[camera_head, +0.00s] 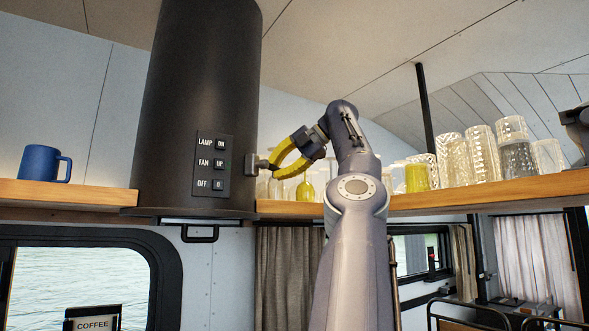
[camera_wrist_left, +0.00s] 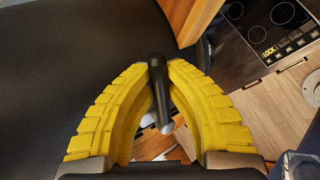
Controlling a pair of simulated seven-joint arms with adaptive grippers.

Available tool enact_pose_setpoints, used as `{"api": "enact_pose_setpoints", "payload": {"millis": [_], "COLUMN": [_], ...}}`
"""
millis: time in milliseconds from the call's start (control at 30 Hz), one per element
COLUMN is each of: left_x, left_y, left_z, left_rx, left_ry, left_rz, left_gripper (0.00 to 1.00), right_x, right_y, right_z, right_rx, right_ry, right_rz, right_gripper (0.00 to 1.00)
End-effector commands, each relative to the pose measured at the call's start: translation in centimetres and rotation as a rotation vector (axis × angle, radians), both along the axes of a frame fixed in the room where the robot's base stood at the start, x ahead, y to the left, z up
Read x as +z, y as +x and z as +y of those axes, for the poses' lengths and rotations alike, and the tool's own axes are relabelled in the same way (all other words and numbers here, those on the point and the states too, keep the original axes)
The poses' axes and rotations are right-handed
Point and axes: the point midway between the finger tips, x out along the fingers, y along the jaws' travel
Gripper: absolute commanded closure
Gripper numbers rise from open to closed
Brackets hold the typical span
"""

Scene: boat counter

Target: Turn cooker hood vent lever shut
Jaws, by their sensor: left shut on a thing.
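The dark cylindrical cooker hood (camera_head: 200,80) stands at the left of centre in the head view. It also fills the upper left of the left wrist view (camera_wrist_left: 60,60). A short lever (camera_head: 252,165) sticks out from its right side. In the wrist view the lever (camera_wrist_left: 159,95) is a black rod with a grey end, between the yellow fingertips. My left gripper (camera_head: 268,166) is shut on the lever, and its fingers show close up in the wrist view (camera_wrist_left: 160,68). My right gripper is not in view.
A wooden shelf (camera_head: 470,197) runs right of the hood, holding several glasses (camera_head: 480,155) close to my left arm. A blue mug (camera_head: 42,163) stands on the left shelf. A black handle (camera_head: 200,236) sits below the hood. A hob (camera_wrist_left: 270,25) shows below in the wrist view.

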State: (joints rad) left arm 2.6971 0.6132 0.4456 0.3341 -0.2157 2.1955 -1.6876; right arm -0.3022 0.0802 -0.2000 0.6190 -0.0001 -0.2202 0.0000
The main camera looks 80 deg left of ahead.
Motion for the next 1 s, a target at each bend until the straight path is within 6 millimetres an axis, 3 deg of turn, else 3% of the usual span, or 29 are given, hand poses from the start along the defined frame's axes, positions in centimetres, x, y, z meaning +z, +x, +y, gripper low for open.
{"api": "enact_pose_setpoints", "payload": {"millis": [500,533,700,1000], "left_x": [-0.21,-0.21,-0.18,-0.15], "left_y": [-0.61,-0.61,-0.63,-0.66], "left_z": [0.05,0.05,0.04,0.03], "left_rx": [0.007,0.007,0.008,0.008], "left_ry": [-0.015,-0.015,-0.015,-0.014], "left_rz": [0.003,0.003,0.004,0.005], "left_gripper": [1.00,0.84,0.64,0.61], "right_x": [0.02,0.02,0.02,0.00], "right_y": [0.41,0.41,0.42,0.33], "right_z": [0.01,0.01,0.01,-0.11], "right_rx": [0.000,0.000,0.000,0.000], "right_ry": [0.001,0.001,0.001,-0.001], "right_rz": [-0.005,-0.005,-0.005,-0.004], "right_gripper": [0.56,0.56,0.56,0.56]}}
